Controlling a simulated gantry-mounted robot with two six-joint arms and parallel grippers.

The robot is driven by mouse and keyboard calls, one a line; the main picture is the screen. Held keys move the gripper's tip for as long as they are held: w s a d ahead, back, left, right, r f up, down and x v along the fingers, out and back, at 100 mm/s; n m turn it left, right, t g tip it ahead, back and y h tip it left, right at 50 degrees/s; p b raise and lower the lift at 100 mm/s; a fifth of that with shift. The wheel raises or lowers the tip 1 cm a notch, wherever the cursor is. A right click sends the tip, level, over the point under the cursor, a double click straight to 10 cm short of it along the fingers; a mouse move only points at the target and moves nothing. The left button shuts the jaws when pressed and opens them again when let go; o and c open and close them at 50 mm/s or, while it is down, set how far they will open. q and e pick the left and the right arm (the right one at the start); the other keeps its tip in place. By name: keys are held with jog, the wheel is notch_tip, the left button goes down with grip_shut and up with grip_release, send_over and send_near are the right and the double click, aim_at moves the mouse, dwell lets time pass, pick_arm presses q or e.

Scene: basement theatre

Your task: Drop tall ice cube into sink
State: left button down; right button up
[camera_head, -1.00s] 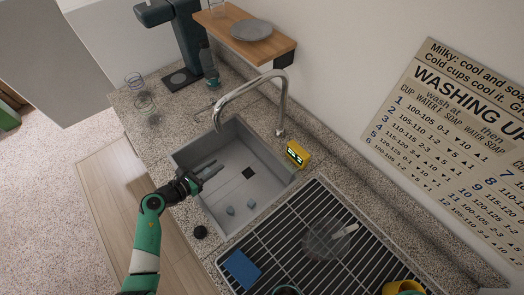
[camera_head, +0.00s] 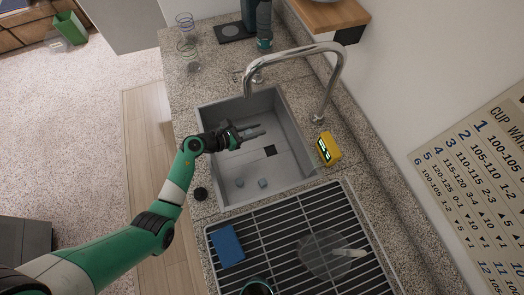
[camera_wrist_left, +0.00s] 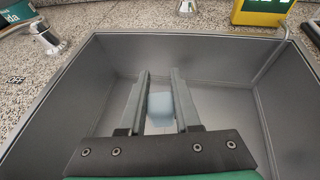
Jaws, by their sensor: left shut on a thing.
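My left gripper (camera_head: 252,131) reaches in over the grey sink (camera_head: 289,133) from its left side. In the left wrist view the fingers of this gripper (camera_wrist_left: 160,92) are shut on a pale blue ice cube (camera_wrist_left: 161,111), with the sink walls (camera_wrist_left: 75,90) around and below it. In the head view the held cube is hard to make out between the fingers. My right gripper is not in view.
A chrome faucet (camera_head: 338,72) arches over the far side of the sink. A yellow timer (camera_head: 328,149) stands at its right edge. A drying rack (camera_head: 290,225) in front holds a blue sponge (camera_head: 227,246) and a clear dish (camera_head: 322,254). A black knob (camera_head: 200,194) sits left.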

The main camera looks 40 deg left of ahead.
pick_arm(q)
jog(key=shift+f, duration=0.4)
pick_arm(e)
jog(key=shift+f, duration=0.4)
pick_arm(q)
jog(key=c, duration=0.5)
grip_release()
jog(key=shift+c, duration=0.2)
jog(key=p+v, duration=0.1)
jog(key=v, duration=1)
jog(key=shift+s, duration=0.3)
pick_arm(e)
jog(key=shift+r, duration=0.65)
pick_arm(q)
jog(key=shift+r, duration=0.1)
